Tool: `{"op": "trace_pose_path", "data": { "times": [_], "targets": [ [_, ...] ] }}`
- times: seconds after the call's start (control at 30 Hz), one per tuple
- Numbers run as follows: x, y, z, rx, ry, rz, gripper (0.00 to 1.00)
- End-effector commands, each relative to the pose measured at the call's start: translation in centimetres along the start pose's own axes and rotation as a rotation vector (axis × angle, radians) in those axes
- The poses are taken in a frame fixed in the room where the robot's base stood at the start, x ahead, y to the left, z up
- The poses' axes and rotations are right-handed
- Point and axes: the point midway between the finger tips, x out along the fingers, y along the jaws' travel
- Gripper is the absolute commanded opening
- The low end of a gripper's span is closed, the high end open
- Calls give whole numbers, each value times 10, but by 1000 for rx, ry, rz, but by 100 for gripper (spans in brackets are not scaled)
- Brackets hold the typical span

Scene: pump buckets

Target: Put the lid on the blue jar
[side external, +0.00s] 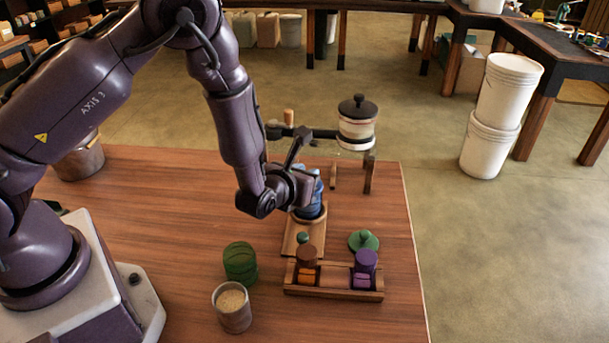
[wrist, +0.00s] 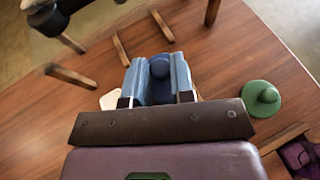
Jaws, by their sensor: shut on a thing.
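The blue jar (side external: 311,212) stands on a small wooden board near the right side of the table, mostly hidden by my gripper in the side view. My gripper (side external: 309,184) is right over it. In the wrist view, my gripper (wrist: 159,80) has its two blue-grey fingers shut on the blue lid (wrist: 160,67), whose round knob shows between them. The lid is at or just above the jar's top; I cannot tell whether they touch.
A green lid (side external: 363,240) lies near a wooden rack (side external: 333,292) with orange and purple pieces. A green jar (side external: 240,263) and a grain-filled cup (side external: 231,307) stand to its left. A black-lidded white container (side external: 356,131) is behind, by a wooden stand.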

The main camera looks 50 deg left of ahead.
Motion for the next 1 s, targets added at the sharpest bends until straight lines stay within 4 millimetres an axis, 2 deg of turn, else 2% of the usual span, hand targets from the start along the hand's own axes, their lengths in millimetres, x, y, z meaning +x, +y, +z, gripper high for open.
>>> {"op": "trace_pose_path", "data": {
  "times": [0.73, 0.77, 0.87, 0.9, 1.0],
  "targets": [
    [2, 0, -3, 0, -1, 0, 0],
    [2, 0, -3, 0, 0, 0, 25],
    [1, 0, -3, 0, 0, 0, 48],
    [1, 0, -3, 0, 0, 0, 52],
    [1, 0, -3, 0, 0, 0, 52]
  ]
}}
